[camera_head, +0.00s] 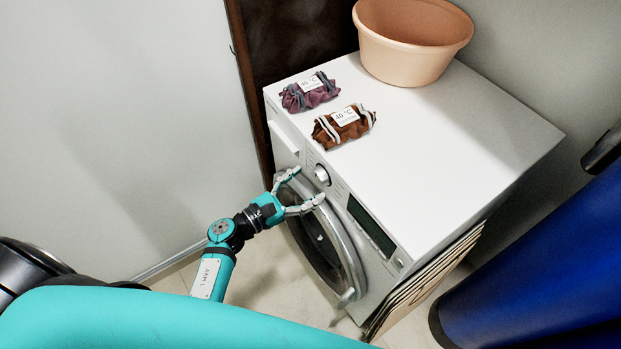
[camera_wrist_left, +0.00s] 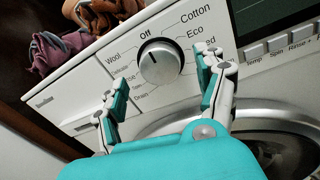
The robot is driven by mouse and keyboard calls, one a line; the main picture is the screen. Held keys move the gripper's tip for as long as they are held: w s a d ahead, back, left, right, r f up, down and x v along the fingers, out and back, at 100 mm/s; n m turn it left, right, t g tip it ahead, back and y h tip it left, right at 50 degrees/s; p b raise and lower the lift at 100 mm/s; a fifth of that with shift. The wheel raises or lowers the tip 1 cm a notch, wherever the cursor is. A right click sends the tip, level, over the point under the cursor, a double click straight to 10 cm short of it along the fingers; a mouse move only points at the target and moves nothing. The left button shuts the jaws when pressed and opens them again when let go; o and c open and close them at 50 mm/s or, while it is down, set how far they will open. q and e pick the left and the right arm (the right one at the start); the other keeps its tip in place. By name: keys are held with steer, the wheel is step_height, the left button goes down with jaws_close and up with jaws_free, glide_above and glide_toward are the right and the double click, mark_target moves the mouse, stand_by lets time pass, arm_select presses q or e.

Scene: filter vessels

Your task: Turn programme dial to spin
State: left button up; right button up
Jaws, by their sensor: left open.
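The programme dial (camera_head: 321,174) is a round silver-white knob on the washing machine's front panel. In the left wrist view the dial (camera_wrist_left: 160,63) is surrounded by labels, including Off, Cotton, Eco, Wool and Drain. Its mark seems to point up toward Off; some smaller labels at its left are too blurred to read. My left gripper (camera_head: 309,184) is open and empty in front of the panel, its fingers spread toward the dial. In the left wrist view the fingertips (camera_wrist_left: 164,70) lie on either side of the dial, with no contact visible. My right gripper is not in view.
The washing machine (camera_head: 450,150) has a round door (camera_head: 352,262) below the panel and a display (camera_head: 371,228) right of the dial. Purple cloth (camera_head: 308,95), brown cloth (camera_head: 330,136) and a peach basin (camera_head: 410,50) sit on top. A blue cylindrical object (camera_head: 545,265) stands at right.

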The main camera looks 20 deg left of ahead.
arm_select(q)
steer(key=shift+x, duration=1)
steer(key=shift+c, duration=1.1)
steer(key=c, duration=0.9)
steer(key=shift+c, duration=0.2)
